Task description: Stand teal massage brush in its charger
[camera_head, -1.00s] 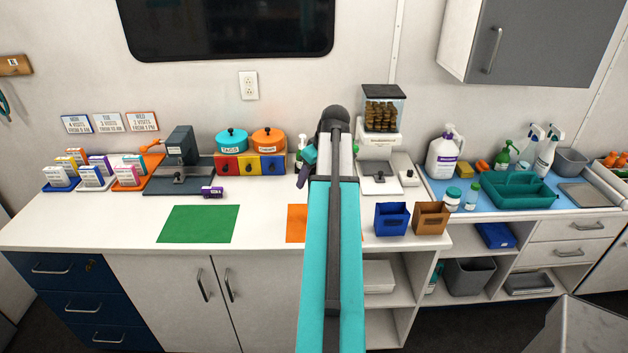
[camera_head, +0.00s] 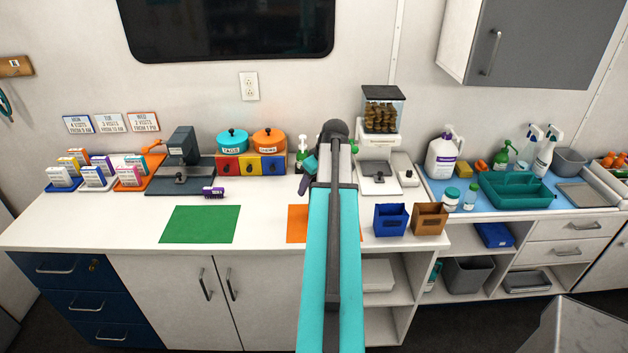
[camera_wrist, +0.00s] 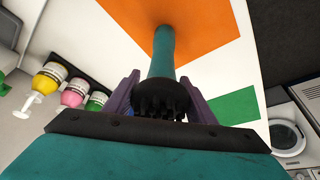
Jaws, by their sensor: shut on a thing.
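The teal massage brush (camera_wrist: 162,48) shows in the wrist view with its dark bristled head (camera_wrist: 162,98) between the purple fingers of my gripper (camera_wrist: 160,100). My gripper is shut on it, and the teal handle points away from the palm. In the head view my gripper (camera_head: 306,180) is partly hidden by my arm, above the white counter, and the brush cannot be made out there. A small white block with a dark spot (camera_head: 409,178) stands right of the dispenser; I cannot tell whether it is the charger.
An orange mat (camera_head: 296,224) is partly behind my arm, and a green mat (camera_head: 201,224) lies left. A purple brush (camera_head: 213,192) lies on the counter. Blue (camera_head: 391,219) and brown (camera_head: 430,219) bins stand front right. The treat dispenser (camera_head: 381,130) is close right.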

